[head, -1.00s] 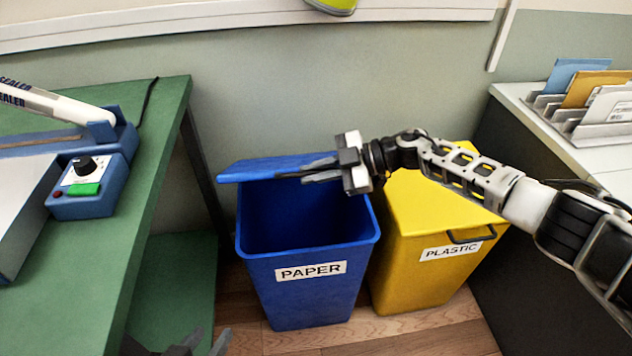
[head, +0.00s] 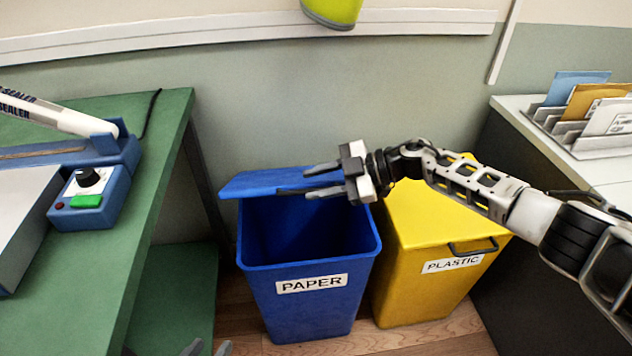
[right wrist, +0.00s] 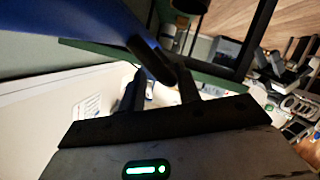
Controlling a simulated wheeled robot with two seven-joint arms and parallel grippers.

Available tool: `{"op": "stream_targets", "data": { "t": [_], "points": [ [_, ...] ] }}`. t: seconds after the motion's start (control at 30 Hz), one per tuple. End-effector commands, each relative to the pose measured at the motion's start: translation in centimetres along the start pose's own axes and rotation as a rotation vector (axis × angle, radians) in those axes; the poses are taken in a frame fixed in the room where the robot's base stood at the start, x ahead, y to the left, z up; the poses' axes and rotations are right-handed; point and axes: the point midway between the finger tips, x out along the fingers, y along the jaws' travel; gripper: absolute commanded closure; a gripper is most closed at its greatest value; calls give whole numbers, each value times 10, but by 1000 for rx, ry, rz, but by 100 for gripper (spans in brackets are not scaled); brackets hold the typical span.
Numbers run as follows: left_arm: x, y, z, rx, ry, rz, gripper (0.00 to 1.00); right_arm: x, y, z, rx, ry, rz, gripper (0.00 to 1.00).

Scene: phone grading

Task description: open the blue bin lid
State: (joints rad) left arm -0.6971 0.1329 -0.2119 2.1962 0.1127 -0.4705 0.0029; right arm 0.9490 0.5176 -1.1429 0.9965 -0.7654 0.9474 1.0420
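The blue bin (head: 312,305), labelled PAPER, stands on the floor with its mouth uncovered. Its blue lid (head: 262,181) is raised at the back of the mouth, leaning back toward the wall. A dark handle on the lid's edge lies by my right gripper (head: 312,181), whose fingers are spread apart. In the right wrist view the lid (right wrist: 75,25) fills the upper left, and its dark handle (right wrist: 150,58) lies just beyond or between the fingertips; contact is unclear. My left gripper (head: 208,348) shows only its spread tips at the bottom edge.
A yellow PLASTIC bin (head: 440,220) with its lid closed stands right beside the blue bin, under my right arm. A green table (head: 160,160) with a sealer is at left. A grey-white counter (head: 600,165) with an envelope rack is at right.

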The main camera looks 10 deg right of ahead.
Motion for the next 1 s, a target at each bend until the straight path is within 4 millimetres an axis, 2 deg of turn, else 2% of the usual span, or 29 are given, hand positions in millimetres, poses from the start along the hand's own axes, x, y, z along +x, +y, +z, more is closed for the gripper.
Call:
{"op": "stream_targets", "data": {
  "t": [0.17, 0.4, 0.6, 0.8, 1.0],
  "points": [
    [0, 0, -1, -1, 0, 0, 64, -35, 1, 2, 0, -7, 5, 68],
    [0, 0, 0, -1, 0, 0, 64, -94, 0, 2, 0, -8, 5, 68],
    [1, 0, 2, -1, 0, 0, 64, -132, 0, 1, 0, -6, 4, 68],
    [2, 0, 2, 0, 1, 0, 64, -151, 0, 1, 0, -3, 2, 68],
    [1, 0, 1, 1, 3, 0, 64, -154, 0, 0, 0, -3, 3, 68]
  ]
}}
